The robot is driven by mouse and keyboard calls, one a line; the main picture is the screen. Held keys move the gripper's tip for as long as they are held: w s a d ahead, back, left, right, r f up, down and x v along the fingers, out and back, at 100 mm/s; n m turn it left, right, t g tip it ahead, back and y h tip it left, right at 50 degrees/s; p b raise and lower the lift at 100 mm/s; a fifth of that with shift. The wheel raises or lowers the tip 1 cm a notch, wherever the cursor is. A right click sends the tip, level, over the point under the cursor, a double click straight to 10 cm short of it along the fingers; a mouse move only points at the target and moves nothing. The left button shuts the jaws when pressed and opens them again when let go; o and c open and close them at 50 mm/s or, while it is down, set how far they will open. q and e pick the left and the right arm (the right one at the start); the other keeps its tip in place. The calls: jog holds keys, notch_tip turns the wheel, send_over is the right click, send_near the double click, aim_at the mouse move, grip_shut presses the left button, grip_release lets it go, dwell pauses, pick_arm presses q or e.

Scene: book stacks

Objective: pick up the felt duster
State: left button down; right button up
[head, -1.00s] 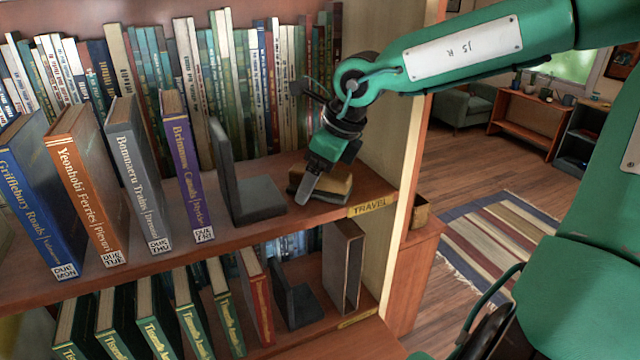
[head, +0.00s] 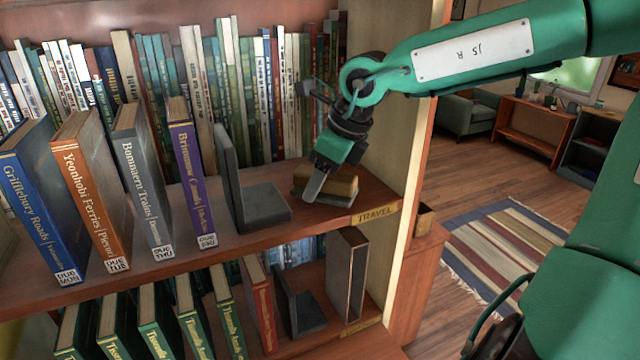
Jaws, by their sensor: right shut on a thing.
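The felt duster (head: 341,187), a small block with a tan-brown top and a grey underside, is at the right end of the upper shelf, just behind the TRAVEL label. My right gripper (head: 316,184) comes down on it from above and is shut on it. One grey finger shows in front of the duster's left part; the other finger is hidden. The duster looks level and very close to the shelf board; I cannot tell whether it is clear of it. My left gripper is not in view.
A dark grey bookend (head: 262,205) stands just left of the duster. Left of it are upright books, the nearest a purple one (head: 193,185). A book row lines the back. The shelf's side panel (head: 398,150) is close on the right. A lower shelf holds more books.

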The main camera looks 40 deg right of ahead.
aim_at(311, 170)
notch_tip(311, 170, up, 6)
jog(key=b, duration=0.3)
jog(key=shift+f, duration=0.2)
jog(key=s+a+b, duration=0.3)
jog(key=s, duration=0.6)
jog(key=s+a+b, duration=0.3)
jog(key=s+b, duration=0.1)
jog(key=s, duration=0.5)
jog(key=shift+s+r+b, duration=0.3)
jog(key=shift+s, duration=0.1)
